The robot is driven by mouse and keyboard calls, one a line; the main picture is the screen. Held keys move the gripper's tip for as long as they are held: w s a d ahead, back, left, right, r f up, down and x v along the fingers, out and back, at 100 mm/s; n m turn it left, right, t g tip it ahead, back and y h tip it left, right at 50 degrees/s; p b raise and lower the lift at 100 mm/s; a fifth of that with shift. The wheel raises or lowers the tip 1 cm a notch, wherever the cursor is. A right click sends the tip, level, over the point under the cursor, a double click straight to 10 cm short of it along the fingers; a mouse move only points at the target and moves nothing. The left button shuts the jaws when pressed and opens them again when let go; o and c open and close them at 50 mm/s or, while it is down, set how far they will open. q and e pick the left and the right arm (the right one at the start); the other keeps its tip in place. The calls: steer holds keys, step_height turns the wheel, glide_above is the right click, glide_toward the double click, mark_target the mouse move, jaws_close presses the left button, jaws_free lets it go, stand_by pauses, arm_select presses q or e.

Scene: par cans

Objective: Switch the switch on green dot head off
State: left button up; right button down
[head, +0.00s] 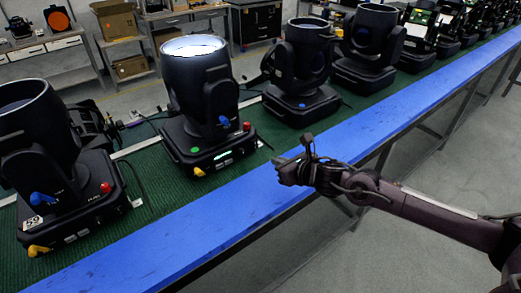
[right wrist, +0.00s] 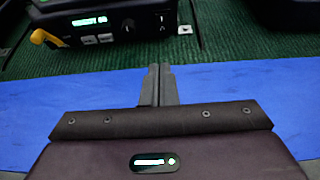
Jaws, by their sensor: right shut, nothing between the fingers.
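The green dot head (head: 195,85) is a black moving-head light on the green table, second from the left, with a green dot on its base. Its lens glows white and its display is lit. A blue plug, a red part and a yellow plug show on its base. In the right wrist view, the base (right wrist: 110,24) shows a lit display, a round knob and small controls; I cannot tell which is the switch. My right gripper (head: 279,166) is shut and empty over the blue table edge, to the right of the head and apart from it. In the right wrist view, its fingers (right wrist: 160,70) point at the base.
A blue strip (head: 225,215) runs along the front of the green table. Another light (head: 40,140) stands at the left, and several more (head: 303,70) line up to the right. Cables lie between them. The grey floor at the lower right is clear except for my arm and the table legs.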

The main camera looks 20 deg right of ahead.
mark_target(254, 149)
steer(key=p+x, duration=0.1)
steer(key=x, duration=0.2)
steer(key=p+x, duration=0.1)
steer(key=x, duration=0.2)
steer(key=r+p+x, duration=0.1)
steer(key=x, duration=0.2)
steer(key=shift+w+a, duration=0.2)
steer(key=shift+w, duration=0.2)
steer(key=f+b, duration=0.1)
steer(key=b, duration=0.2)
steer(key=shift+w+f+t, duration=0.1)
steer(key=shift+w+t, duration=0.05)
steer(key=shift+t, duration=0.25)
steer(key=shift+r+p, duration=0.4)
steer(key=shift+r, duration=0.2)
steer(key=shift+w+r+p, duration=0.1)
steer(key=shift+r+p, duration=0.3)
steer(key=shift+r, duration=0.5)
steer(key=shift+f, duration=0.15)
